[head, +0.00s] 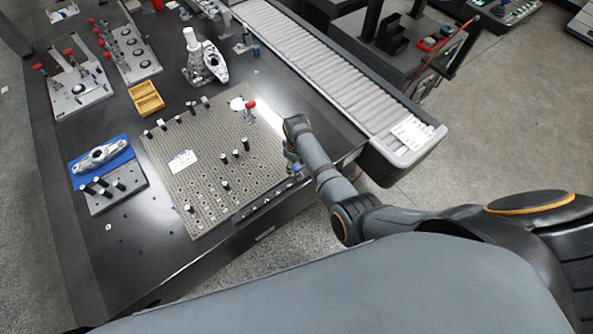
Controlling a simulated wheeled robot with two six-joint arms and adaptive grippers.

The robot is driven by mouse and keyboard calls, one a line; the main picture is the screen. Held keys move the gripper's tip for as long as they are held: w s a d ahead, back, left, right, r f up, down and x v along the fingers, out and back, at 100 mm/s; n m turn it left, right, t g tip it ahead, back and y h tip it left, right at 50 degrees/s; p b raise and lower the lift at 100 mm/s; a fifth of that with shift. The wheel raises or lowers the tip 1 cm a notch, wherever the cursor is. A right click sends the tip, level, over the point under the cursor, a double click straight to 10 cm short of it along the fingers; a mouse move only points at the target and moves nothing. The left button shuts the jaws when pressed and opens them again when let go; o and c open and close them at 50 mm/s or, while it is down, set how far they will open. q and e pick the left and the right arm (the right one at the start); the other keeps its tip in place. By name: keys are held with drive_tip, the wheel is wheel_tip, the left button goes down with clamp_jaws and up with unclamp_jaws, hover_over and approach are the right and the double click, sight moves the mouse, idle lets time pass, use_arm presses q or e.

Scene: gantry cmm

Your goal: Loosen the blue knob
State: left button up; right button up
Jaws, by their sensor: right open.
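My right arm reaches in from the right, and its wrist hangs over the right edge of the perforated plate (215,195). My right gripper (293,168) is small and partly covered by the arm; it is open, beside the plate's right edge near the table's front right side. A small blue part (256,50) shows beside a small metal fixture (243,46) at the back of the table, well away from the gripper; it is too small to tell if it is the blue knob. Some blue also shows close to the right gripper, its shape unclear. My left gripper is out of view.
Several black pins and a red-topped clamp (250,110) stand on the plate. A yellow box (146,99), a metal part on a blue block (102,156) and red-knobbed fixtures (75,88) lie left and behind. A roller conveyor (310,62) runs along the right.

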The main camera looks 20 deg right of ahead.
clamp_jaws()
idle(0.3)
drive_tip(key=shift+p, duration=0.3)
drive_tip(key=n+p, duration=0.1)
drive_tip(key=n, duration=0.1)
drive_tip(key=shift+r+n+p, duration=0.1)
drive_tip(key=shift+n+p, duration=0.2)
drive_tip(key=shift+n, duration=0.1)
drive_tip(key=shift+n+p, duration=0.5)
drive_tip(key=shift+n, duration=0.6)
drive_tip(key=shift+n+p, duration=0.4)
drive_tip(key=shift+n, duration=0.9)
